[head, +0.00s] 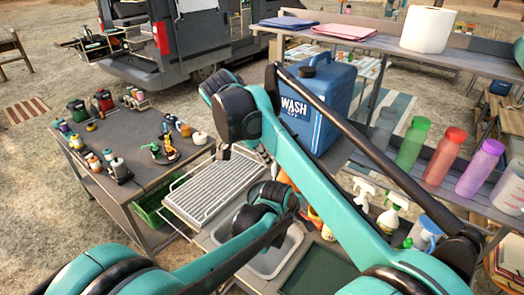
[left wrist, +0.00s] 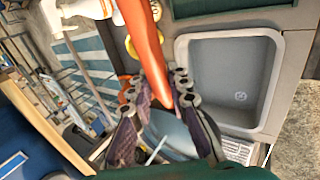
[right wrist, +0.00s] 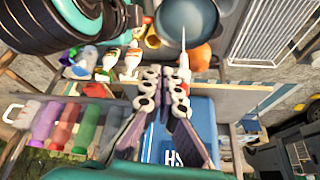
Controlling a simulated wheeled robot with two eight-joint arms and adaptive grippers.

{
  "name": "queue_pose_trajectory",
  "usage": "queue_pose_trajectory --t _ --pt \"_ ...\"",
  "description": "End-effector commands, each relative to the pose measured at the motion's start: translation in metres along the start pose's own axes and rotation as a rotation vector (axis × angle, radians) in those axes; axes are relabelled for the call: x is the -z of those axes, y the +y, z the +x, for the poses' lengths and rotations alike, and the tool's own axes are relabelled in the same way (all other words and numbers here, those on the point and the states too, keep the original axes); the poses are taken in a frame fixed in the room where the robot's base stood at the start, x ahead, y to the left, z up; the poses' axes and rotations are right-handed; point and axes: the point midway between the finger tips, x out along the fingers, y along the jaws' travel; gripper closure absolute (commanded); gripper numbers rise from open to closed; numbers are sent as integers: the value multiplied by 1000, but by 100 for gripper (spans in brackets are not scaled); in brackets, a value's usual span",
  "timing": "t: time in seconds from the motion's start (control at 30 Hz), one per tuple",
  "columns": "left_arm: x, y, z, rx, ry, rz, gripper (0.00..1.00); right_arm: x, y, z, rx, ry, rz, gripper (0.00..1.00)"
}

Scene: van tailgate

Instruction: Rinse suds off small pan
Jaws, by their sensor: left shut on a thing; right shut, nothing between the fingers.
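The small pan (right wrist: 188,18) is grey-blue. It shows at the top of the right wrist view and partly behind the fingers in the left wrist view (left wrist: 172,132). My left gripper (left wrist: 182,90) is shut on its orange handle (left wrist: 147,48). My arms mostly hide the pan in the head view. The blue WASH jug (head: 338,112) stands beyond my right forearm. Its white-and-red tap (right wrist: 184,76) is beside my right fingertips, and a thin white streak runs between tap and pan. My right gripper (right wrist: 163,88) is shut and empty. Suds cannot be made out.
The grey sink (left wrist: 230,82) is near the pan; a ribbed drying rack (head: 215,187) lies left of it. Spray bottles (head: 393,213) stand to the right. Coloured bottles (head: 411,143) line a shelf. A side table (head: 140,135) holds several small items.

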Motion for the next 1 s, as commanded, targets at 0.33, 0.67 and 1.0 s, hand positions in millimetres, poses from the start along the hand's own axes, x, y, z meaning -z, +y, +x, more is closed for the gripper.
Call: queue_pose_trajectory --t 0.33,0.67,1.0 --pt "0 1 0 -2 1 1 100 18 0 49 -1 0 3 100" --pt "0 1 0 -2 1 1 100 38 0 54 0 0 1 100" --pt "0 1 0 -2 1 1 100 40 1 54 4 -1 -7 100"
